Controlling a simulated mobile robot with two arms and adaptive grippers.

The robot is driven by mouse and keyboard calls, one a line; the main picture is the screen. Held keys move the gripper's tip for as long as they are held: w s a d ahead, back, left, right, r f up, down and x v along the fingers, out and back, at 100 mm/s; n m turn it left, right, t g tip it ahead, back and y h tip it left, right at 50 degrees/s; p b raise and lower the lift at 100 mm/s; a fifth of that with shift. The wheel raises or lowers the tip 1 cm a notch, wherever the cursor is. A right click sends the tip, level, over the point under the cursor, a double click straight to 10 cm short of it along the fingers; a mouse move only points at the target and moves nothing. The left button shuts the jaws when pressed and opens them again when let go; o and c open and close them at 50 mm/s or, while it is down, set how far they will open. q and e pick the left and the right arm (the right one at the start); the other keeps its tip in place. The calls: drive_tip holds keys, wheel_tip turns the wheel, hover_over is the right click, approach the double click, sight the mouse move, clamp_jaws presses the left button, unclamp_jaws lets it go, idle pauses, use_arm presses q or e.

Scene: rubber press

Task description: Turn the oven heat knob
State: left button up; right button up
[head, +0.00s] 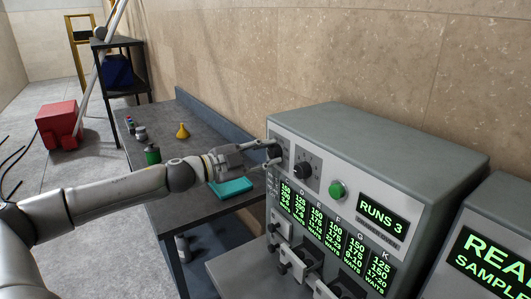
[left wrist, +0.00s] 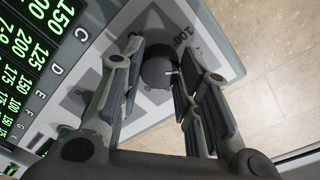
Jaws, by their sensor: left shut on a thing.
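The grey oven (head: 385,150) stands at the right with its panel facing left. Two dark round knobs sit on its upper panel: a far left knob (head: 275,151) and a second knob (head: 302,170) beside it. My left gripper (head: 268,154) reaches in from the left and is shut on the far left knob. In the left wrist view its fingers (left wrist: 163,58) lie on both sides of that dark knob (left wrist: 156,72), which has a pale pointer mark and a printed scale around it. The fingers partly hide the scale. My right gripper is not in view.
A green button (head: 337,190) and a "RUNS 3" display (head: 382,212) sit right of the knobs, above green number screens (head: 333,232) and several levers.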

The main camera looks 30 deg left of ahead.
use_arm(q)
drive_tip(key=m, duration=0.3)
drive_tip(key=shift+m, duration=0.3)
drive_tip(key=shift+m+y, duration=0.3)
drive_tip(key=shift+m, duration=1.4)
drive_tip(key=o, duration=1)
drive_tip(key=shift+o, duration=0.2)
